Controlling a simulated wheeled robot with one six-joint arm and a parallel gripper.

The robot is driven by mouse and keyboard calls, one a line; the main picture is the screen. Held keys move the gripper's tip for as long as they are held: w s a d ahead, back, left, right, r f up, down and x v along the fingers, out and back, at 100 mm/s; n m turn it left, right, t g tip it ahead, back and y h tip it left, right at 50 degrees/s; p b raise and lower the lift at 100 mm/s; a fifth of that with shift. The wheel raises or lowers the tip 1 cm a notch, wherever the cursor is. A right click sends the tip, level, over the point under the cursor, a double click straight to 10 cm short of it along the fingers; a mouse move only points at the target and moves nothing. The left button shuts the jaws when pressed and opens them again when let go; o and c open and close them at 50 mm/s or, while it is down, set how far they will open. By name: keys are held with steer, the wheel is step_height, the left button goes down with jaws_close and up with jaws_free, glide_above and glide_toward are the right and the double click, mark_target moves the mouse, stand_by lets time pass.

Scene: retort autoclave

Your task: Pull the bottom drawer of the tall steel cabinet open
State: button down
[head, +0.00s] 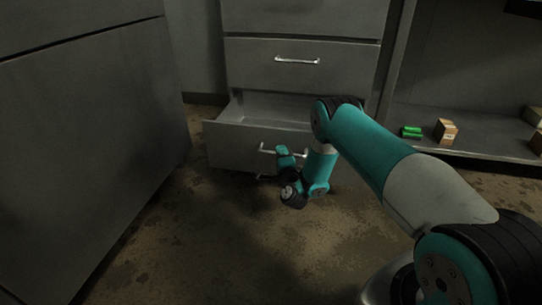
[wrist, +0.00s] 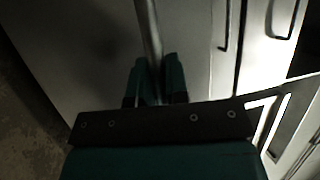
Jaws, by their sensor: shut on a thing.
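The tall steel cabinet (head: 340,63) stands at the back in the head view. Its bottom drawer (head: 224,146) is pulled partly out, and its empty-looking inside shows above the front panel. The drawer's bar handle (head: 266,150) is on the front panel, partly hidden by my arm. My gripper (head: 268,176) is low in front of the drawer at the handle. In the wrist view my gripper (wrist: 158,82) has its two teal fingers on either side of the handle bar (wrist: 150,35), shut on it.
A grey cabinet (head: 90,130) fills the left side. A shelf (head: 480,140) at right holds green items (head: 411,132) and a small box (head: 445,131). The stained floor (head: 200,240) in front of the drawer is clear apart from my arm.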

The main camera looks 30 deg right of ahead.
steer(key=shift+s+a, duration=0.15)
steer(key=shift+a, duration=0.3)
steer(key=c, duration=1.1)
jaws_free()
steer(key=shift+c, duration=0.2)
steer(key=shift+d, duration=0.2)
steer(key=shift+s, duration=0.1)
